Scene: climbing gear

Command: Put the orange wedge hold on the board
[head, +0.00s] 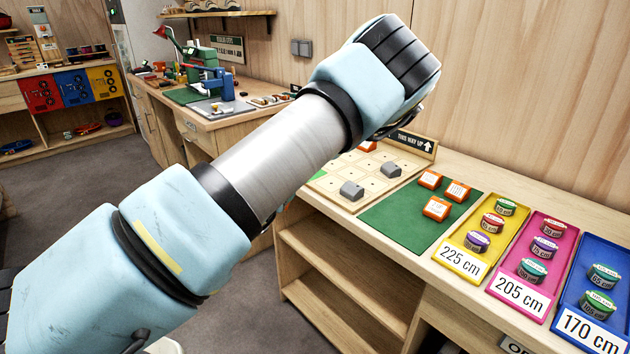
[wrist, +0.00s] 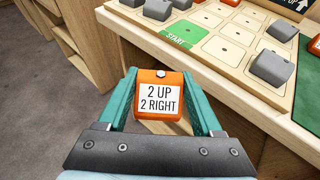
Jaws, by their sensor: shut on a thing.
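My gripper (wrist: 160,103) is shut on an orange wedge hold (wrist: 160,78) in the wrist view. The hold's label reads "2 UP 2 RIGHT". It is held in front of the board's near edge, with the wooden cabinet side behind it. The board (wrist: 225,59) is a pale wooden panel with a grid of squares. One green square (wrist: 180,35) on it is marked START. Grey holds sit on some squares, one of them at the right (wrist: 272,67). In the head view my arm hides my gripper and part of the board (head: 338,200).
A green mat (head: 400,225) right of the board carries several orange holds. Yellow (head: 460,262), pink and blue trays with round tins stand further right. A sign (head: 412,143) reading "THIS WAY UP" stands at the board's back edge. Open shelves lie below the counter.

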